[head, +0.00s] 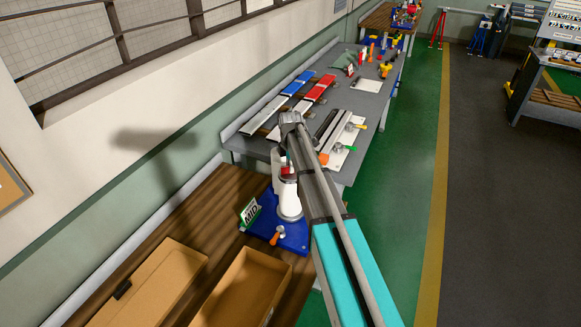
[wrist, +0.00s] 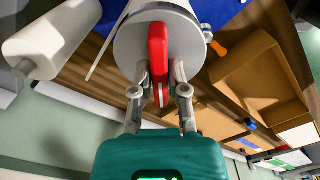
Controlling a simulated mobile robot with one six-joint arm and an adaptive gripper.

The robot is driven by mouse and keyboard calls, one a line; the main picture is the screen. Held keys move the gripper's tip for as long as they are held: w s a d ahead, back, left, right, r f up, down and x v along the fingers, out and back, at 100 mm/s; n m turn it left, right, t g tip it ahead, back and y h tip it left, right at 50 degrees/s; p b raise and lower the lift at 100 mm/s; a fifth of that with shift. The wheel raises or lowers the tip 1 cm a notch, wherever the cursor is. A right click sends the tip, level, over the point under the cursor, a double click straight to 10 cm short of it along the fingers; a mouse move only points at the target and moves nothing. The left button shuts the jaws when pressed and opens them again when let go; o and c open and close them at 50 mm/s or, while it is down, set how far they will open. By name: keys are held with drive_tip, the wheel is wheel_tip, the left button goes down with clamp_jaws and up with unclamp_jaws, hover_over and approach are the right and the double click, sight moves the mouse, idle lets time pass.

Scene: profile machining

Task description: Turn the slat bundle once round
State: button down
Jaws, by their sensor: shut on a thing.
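My gripper (wrist: 160,85) is shut on a red upright handle (wrist: 157,45), with one finger on each side of it. The handle sits on the round pale end of a white unit (wrist: 127,47). In the head view, this white unit (head: 289,200) stands on a blue base (head: 292,238) on the brown wooden bench, and my arm hides part of its top.
A small "MID" sign (head: 250,214) and an orange-handled item (head: 276,237) are by the blue base. Open cardboard boxes (head: 245,290) stand at the front of the wooden bench. A fixture with green and orange handles (head: 345,135) lies on the grey bench. The green floor (head: 405,180) is clear.

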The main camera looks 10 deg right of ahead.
drive_tip(key=m, duration=0.3)
drive_tip(key=shift+m, duration=2.1)
drive_tip(key=c, duration=0.6)
unclamp_jaws()
drive_tip(key=shift+c, duration=0.2)
drive_tip(key=shift+n, duration=0.3)
